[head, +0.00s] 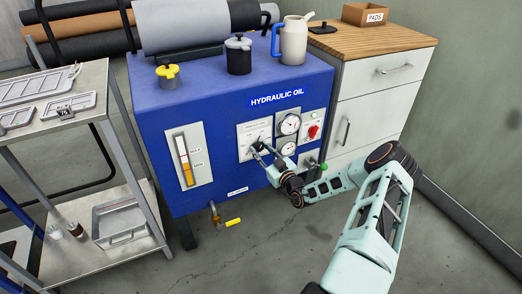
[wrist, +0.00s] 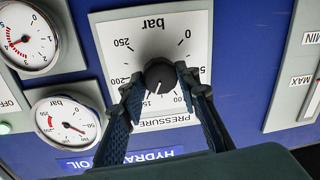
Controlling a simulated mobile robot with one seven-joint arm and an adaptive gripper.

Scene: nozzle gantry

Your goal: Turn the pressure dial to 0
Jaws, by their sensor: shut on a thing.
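The pressure dial is a black round knob (wrist: 160,73) on a white plate (wrist: 108,28) marked "bar" and "PRESSURE", upside down in the wrist view. Its white pointer line points down, close to the 150 mark. The 0 mark sits at the upper right of the plate and 250 at the upper left. My gripper (wrist: 160,80) has one finger on each side of the knob and is shut on it. In the head view my gripper (head: 258,148) reaches the dial's plate (head: 246,128) on the blue hydraulic oil cabinet (head: 220,106), and the fingers partly hide the knob.
Two round gauges (wrist: 28,38) (wrist: 65,125) sit beside the dial. A red switch (head: 313,131) and a green knob (head: 324,167) are near my arm. A level sight plate (head: 200,155) is left of the dial. A metal cart (head: 75,131) stands left; the floor in front is clear.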

